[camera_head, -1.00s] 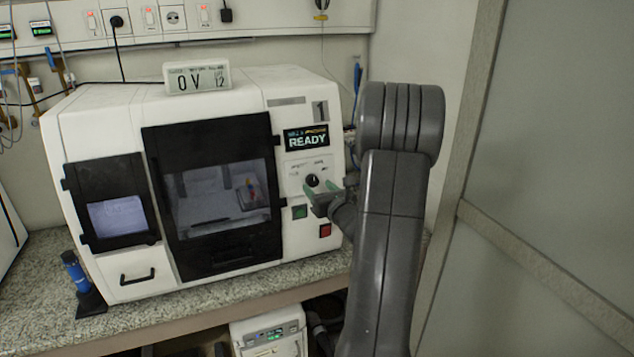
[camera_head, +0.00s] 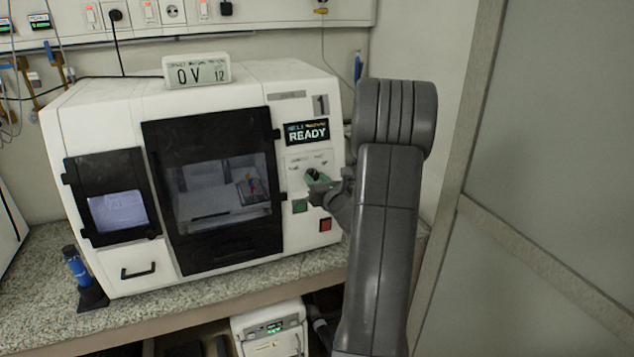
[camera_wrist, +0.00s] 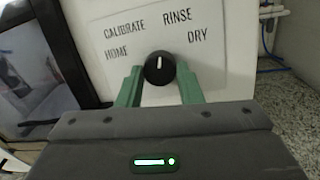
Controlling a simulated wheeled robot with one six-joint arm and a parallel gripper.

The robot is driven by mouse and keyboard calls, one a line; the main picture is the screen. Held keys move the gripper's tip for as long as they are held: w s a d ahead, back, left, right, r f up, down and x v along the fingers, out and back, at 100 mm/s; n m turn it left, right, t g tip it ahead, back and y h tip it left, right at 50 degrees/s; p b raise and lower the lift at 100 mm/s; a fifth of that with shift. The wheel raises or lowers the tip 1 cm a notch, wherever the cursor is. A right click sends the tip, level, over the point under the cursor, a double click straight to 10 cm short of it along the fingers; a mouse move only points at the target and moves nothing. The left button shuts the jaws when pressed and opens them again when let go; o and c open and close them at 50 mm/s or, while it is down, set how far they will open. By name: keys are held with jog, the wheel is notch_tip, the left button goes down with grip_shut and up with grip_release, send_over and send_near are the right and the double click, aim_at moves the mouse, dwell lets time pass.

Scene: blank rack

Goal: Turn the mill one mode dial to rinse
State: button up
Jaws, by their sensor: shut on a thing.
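The mode dial (camera_wrist: 159,68) is a black round knob with a white pointer line, on the white panel of the machine marked 1 (camera_head: 318,104). In the wrist view its labels are HOME, CALIBRATE, RINSE (camera_wrist: 177,16) and DRY. The pointer stands about straight up in the picture, between CALIBRATE and RINSE. My gripper (camera_wrist: 159,72) has its green fingers on the left and right sides of the dial, shut on it. In the head view my gripper (camera_head: 318,183) is at the panel and partly hides the dial.
A green button (camera_head: 300,206) and a red button (camera_head: 325,225) sit just below the dial. A READY display (camera_head: 308,132) is above it. A dark-framed window door (camera_head: 218,245) lies to the left. A pale wall panel (camera_head: 550,130) stands to the right of my arm.

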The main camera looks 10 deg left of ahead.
jog(key=shift+m, duration=0.3)
jog(key=o, duration=1)
jog(key=shift+c, duration=0.2)
jog(key=shift+s+d, duration=0.1)
jog(key=b+v, duration=0.3)
jog(key=v, duration=1)
jog(key=shift+s, duration=0.3)
jog(key=shift+w, duration=0.1)
